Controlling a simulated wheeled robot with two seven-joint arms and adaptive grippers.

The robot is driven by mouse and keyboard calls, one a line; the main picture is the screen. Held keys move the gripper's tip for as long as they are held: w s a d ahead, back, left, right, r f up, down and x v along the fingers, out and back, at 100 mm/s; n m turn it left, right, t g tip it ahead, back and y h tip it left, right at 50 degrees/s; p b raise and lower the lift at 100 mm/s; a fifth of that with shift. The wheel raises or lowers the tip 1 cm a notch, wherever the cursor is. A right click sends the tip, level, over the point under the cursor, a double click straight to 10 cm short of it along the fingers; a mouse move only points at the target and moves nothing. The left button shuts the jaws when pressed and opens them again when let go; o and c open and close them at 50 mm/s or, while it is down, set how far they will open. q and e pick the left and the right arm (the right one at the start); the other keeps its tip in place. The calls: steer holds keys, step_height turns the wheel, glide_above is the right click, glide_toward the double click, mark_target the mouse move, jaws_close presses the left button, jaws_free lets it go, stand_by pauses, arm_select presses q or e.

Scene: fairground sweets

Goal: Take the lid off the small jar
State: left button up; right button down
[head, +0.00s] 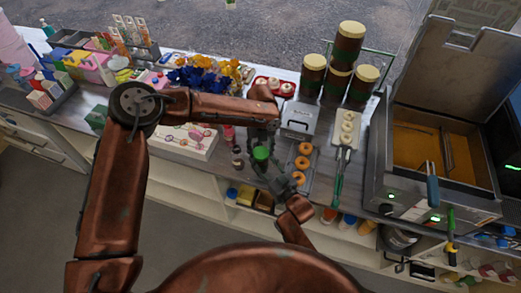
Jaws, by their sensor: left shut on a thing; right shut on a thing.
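A round green lid (261,153) shows between my two grippers, above the front edge of the counter. My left gripper (262,143) reaches down from above and is shut on the lid. My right gripper (268,168) comes up from the lower right, just below the lid, and is shut on the small jar. The jar's body is mostly hidden by the grippers, so I cannot tell whether the lid still touches it.
A tray of orange doughnuts (302,163) lies just right of the grippers. A small pot (237,163) stands to the left. Large brown jars (349,43) stand behind, and an open fryer (430,150) fills the right. Shelves (190,178) lie below the counter.

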arm_select(q)
steer(key=shift+s+d+f+n, duration=0.3)
steer(key=shift+s+f+n, duration=0.1)
steer(key=shift+s, duration=0.1)
arm_select(e)
steer(key=shift+f, duration=0.1)
arm_select(q)
steer(key=n, duration=0.3)
steer(key=shift+w+a+r, duration=0.25)
steer(key=shift+a, duration=0.05)
steer(key=n, duration=1)
steer(key=shift+r, duration=0.1)
steer(key=n, duration=1.6)
steer(key=shift+w+r, duration=0.1)
steer(key=n, duration=0.5)
steer(key=shift+n, duration=0.4)
steer(key=shift+w, duration=0.1)
steer(key=shift+r, duration=0.2)
steer(key=shift+r, duration=0.95)
